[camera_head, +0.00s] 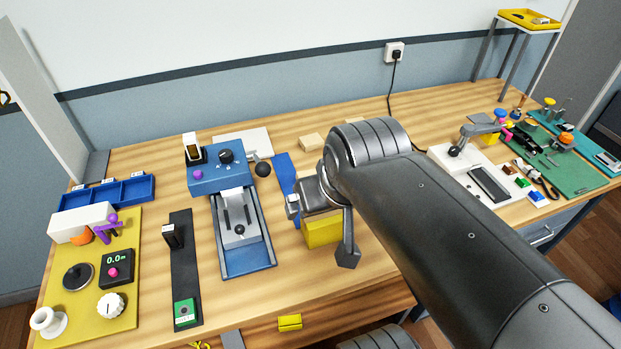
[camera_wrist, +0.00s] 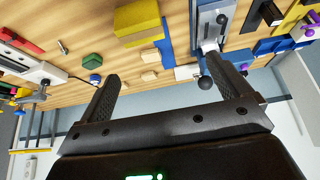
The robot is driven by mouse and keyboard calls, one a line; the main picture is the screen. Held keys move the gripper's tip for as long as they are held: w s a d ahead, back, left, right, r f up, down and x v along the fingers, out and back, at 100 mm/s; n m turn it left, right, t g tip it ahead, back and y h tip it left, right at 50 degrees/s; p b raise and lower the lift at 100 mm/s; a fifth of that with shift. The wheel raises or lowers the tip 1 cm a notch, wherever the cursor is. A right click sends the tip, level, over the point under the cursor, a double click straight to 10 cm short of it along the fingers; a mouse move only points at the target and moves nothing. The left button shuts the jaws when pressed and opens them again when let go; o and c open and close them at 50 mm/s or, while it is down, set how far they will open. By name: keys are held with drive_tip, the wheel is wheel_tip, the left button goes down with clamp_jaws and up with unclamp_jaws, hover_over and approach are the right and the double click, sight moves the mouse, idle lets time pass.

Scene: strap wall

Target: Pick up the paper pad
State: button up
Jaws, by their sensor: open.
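No item is clearly marked as the paper pad. The likeliest is a thick yellow block (camera_head: 322,232) lying on the bench, partly hidden in the head view by my gripper. It shows whole or nearly so at the top of the wrist view (camera_wrist: 137,20). A flat white slab (camera_head: 243,141) behind the blue device also looks a little like paper. My gripper (camera_head: 320,228) is open and empty, above or just in front of the yellow block. In the wrist view its fingers (camera_wrist: 162,68) stand wide apart with nothing held between them.
A blue device with a knob (camera_head: 226,157) and slide stands left of my gripper. A blue strip (camera_head: 285,172) and a small beige block (camera_head: 312,142) lie behind. A yellow panel (camera_head: 90,260) fills the left side. Tools crowd the green mat (camera_head: 570,172) at right. The bench's front middle is clear.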

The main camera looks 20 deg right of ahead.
drive_tip(key=w+d+f+g, duration=0.2)
drive_tip(key=w+f, duration=0.1)
drive_tip(key=w, duration=0.8)
drive_tip(key=w+d+f+g, duration=0.2)
drive_tip(key=w, duration=0.8)
drive_tip(key=shift+g+y, duration=0.4)
drive_tip(key=shift+g, duration=0.4)
drive_tip(key=w+d+f, duration=0.1)
drive_tip(key=w+f, duration=0.1)
drive_tip(key=f, duration=0.2)
drive_tip(key=w+d+f, duration=0.1)
drive_tip(key=w+f, duration=0.2)
drive_tip(key=f, duration=0.1)
drive_tip(key=w+d+f, duration=0.1)
drive_tip(key=w+f, duration=0.2)
drive_tip(key=f, duration=0.2)
drive_tip(key=shift+d+f, duration=0.15)
drive_tip(key=shift+f, duration=2.65)
drive_tip(key=c, duration=1)
